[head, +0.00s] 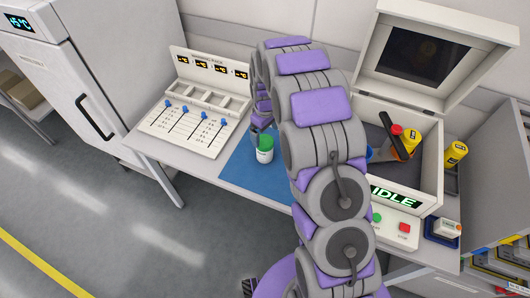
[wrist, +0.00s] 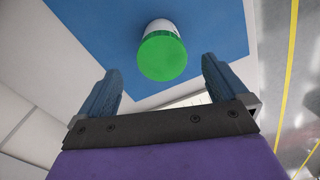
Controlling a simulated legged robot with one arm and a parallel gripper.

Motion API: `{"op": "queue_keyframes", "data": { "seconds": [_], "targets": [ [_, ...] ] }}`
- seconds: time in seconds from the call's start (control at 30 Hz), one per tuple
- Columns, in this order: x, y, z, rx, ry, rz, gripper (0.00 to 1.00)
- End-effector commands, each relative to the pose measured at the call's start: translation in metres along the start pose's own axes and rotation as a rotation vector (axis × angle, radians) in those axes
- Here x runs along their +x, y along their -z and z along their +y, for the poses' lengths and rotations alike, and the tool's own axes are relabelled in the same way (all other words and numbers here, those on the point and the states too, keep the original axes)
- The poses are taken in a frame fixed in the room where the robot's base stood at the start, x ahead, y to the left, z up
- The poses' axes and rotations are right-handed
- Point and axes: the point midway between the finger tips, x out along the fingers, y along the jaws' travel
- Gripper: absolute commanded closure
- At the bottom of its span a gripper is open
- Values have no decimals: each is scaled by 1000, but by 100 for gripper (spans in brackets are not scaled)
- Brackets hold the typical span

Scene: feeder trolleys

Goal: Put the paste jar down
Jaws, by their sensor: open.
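The paste jar (head: 265,149) is white with a green lid and stands upright on a blue mat (head: 240,163) on the bench. In the wrist view the jar (wrist: 161,50) shows its green lid toward the camera, with the mat (wrist: 90,25) around it. My gripper (wrist: 163,80) is open, its two blue fingers apart. The jar lies beyond the fingertips, centred between them, and neither finger is seen touching it. In the head view my arm hides most of the gripper and the right part of the mat.
A panel with blue sliders (head: 185,125) stands left of the mat. An open-lidded box (head: 430,165) holding red and yellow items is at right, with an IDLE display (head: 396,197). A yellow container (head: 454,153) stands beside it. A grey cabinet (head: 75,75) is at left.

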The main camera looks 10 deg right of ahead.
Motion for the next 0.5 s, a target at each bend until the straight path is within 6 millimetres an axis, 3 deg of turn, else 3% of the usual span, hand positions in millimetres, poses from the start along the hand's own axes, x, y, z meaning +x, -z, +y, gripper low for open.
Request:
{"op": "queue_keyframes", "data": {
  "seconds": [0.1,0.37,0.5],
  "targets": [
    [23,-1,0,0,2,-3,0],
    [39,-1,2,0,1,2,0],
    [59,1,1,-1,1,0,0]
  ]
}}
